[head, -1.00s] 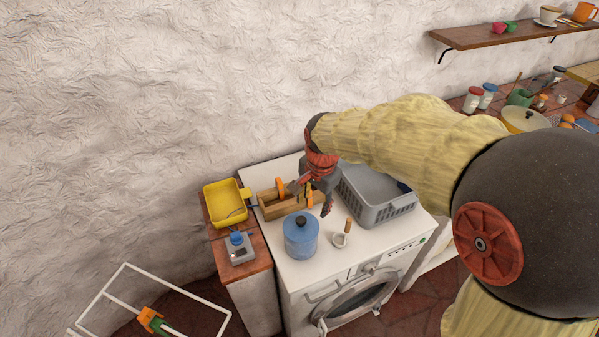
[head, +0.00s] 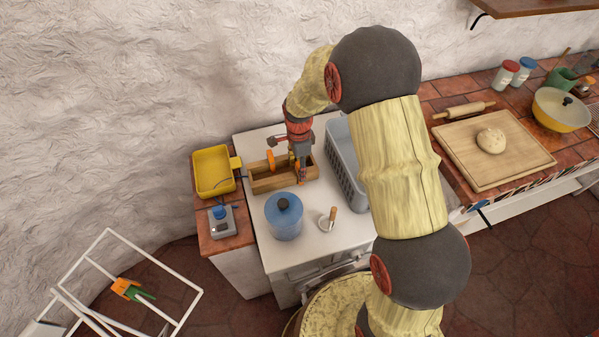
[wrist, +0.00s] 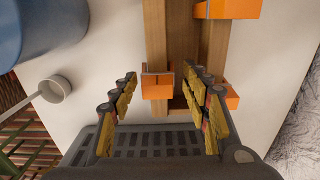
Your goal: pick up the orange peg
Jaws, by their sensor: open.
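A wooden trough (head: 268,184) stands on the white washing machine top, and its long walls show in the wrist view (wrist: 154,30). An orange peg (wrist: 157,87) sits on its near wall, between my open fingers in the wrist view. A second orange block (wrist: 233,8) spans the far wall at the top right. A third orange piece (wrist: 231,95) is partly hidden by my right finger. In the head view an orange piece (head: 270,161) stands upright at the trough. My gripper (head: 300,178) points down over the trough's right end, open and holding nothing.
A blue lidded pot (head: 285,220) and a small white cup with a wooden handle (head: 328,220) stand in front of the trough. A grey basket (head: 343,165) is close on the right. A yellow tray (head: 213,170) is at left.

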